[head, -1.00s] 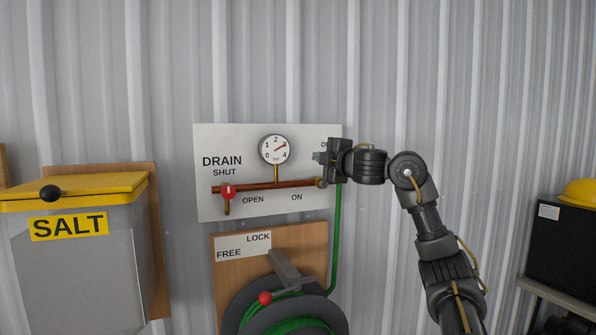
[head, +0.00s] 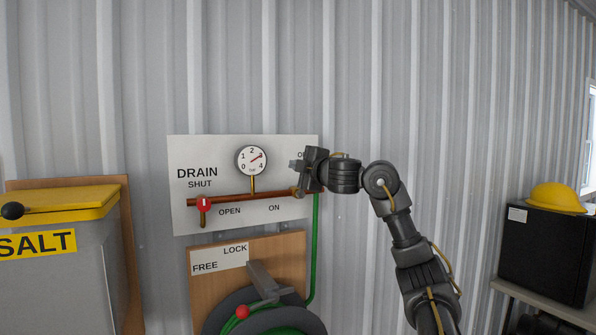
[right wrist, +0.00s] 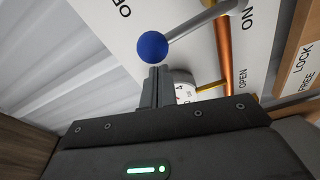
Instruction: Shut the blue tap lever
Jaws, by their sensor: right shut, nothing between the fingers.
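The blue tap lever shows in the right wrist view as a blue ball (right wrist: 152,46) on a grey rod that runs up and right towards the ON label. In the head view my right gripper hides it. My right gripper (head: 297,164) is at the right end of the white board (head: 240,213), near the end of the copper pipe. Its fingers are shut and empty. In the right wrist view the fingertips (right wrist: 157,74) are just below the blue ball in the picture; I cannot tell whether they touch it. My left gripper is not in view.
The copper pipe (head: 236,197) carries a pressure gauge (head: 252,160) and a red drain lever (head: 204,205). A green hose (head: 315,240) drops to a reel (head: 225,318) below. A salt bin (head: 68,275) stands left, a black box (head: 545,255) with a yellow helmet (head: 557,197) right.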

